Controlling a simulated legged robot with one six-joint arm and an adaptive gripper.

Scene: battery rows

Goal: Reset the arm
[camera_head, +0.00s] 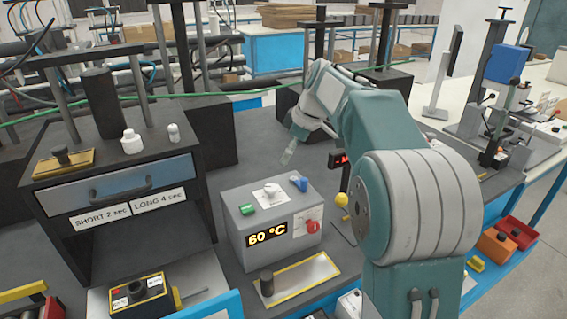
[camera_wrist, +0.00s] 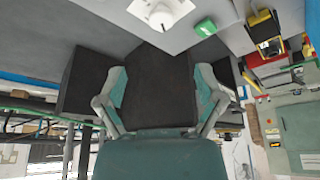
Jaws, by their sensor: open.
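My arm (camera_head: 340,105) is bent, with its wrist reaching left above the bench in the head view. My gripper (camera_head: 288,156) is small there and hangs above and behind a grey control box (camera_head: 270,240). In the wrist view my gripper (camera_wrist: 162,72) shows two teal and grey fingers spread apart, with nothing held between them. A dark block lies behind the gap. The control box (camera_wrist: 185,35) is at the top of the wrist view, with its white knob (camera_wrist: 162,12) and green button (camera_wrist: 206,27), apart from the fingers.
A dark press with a drawer (camera_head: 125,190) stands at left. A small yellow-black box (camera_head: 138,292) is at front left. The control box display reads 60 °C and it has a red knob (camera_head: 313,227). Orange and red bins (camera_head: 497,243) sit at right. A green cable (camera_head: 130,92) crosses behind.

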